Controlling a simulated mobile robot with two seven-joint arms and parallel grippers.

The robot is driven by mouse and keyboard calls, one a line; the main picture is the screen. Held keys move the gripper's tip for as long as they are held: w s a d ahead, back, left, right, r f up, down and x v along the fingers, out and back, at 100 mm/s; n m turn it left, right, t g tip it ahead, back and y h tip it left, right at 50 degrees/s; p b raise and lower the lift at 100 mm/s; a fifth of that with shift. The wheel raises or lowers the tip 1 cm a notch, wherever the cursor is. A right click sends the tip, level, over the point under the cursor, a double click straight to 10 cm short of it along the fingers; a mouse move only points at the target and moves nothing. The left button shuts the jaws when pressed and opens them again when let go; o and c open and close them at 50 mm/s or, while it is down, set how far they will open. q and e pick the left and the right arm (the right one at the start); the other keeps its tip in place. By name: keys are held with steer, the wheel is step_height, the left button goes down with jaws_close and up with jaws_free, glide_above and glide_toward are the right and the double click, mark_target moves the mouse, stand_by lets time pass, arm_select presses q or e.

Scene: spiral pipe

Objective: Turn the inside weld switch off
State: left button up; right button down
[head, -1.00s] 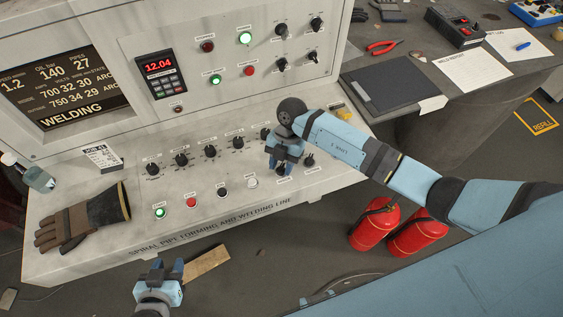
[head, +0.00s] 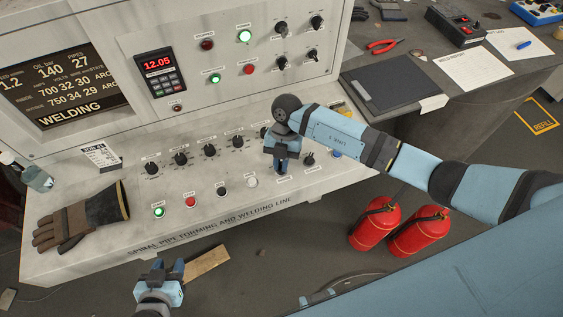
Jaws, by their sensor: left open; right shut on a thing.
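My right gripper (head: 281,166) points down over the right part of the sloping control desk (head: 130,212). It is shut on a small black switch knob in the lower row, which the fingers mostly hide. A small label (head: 283,179) shows just below the fingers, too small to read. Which way the held knob points cannot be seen. Another black switch (head: 309,159) stands uncovered just right of the gripper. My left gripper (head: 170,268) is open and empty, in front of the desk's front edge.
A row of black knobs (head: 181,158) and several push buttons (head: 190,202) lie left of my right gripper. A work glove (head: 75,222) lies on the desk's left end. The screen (head: 65,85) reads WELDING. Two red extinguishers (head: 375,225) stand on the floor at right.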

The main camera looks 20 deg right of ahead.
steer(key=n+b, duration=0.1)
steer(key=n, duration=0.1)
steer(key=n+h, duration=0.1)
steer(key=shift+f+n+g+b, duration=0.3)
steer(key=shift+n+b, duration=0.1)
steer(key=n+h+b, duration=0.1)
steer(key=n, duration=0.1)
steer(key=shift+s+a+n+b, duration=0.1)
steer(key=shift+n+b, duration=0.2)
steer(key=shift+b, duration=0.1)
steer(key=n+h+b, duration=0.1)
steer(key=n+b, duration=0.1)
steer(key=n, duration=0.1)
steer(key=shift+a+f+n+h+b, duration=0.1)
steer(key=shift+n+h+b, duration=0.2)
steer(key=shift+h+b, duration=0.1)
steer(key=n+b, duration=0.2)
steer(key=n+t+h+b, duration=0.1)
steer(key=n, duration=0.1)
steer(key=shift+s+n+h+b, duration=0.1)
steer(key=shift+n+h+b, duration=0.2)
steer(key=shift+b, duration=0.1)
steer(key=shift+n+b, duration=0.4)
steer(key=shift+n, duration=0.1)
steer(key=c, duration=1.2)
jaws_free()
steer(key=shift+s, duration=0.1)
steer(key=shift+r, duration=0.2)
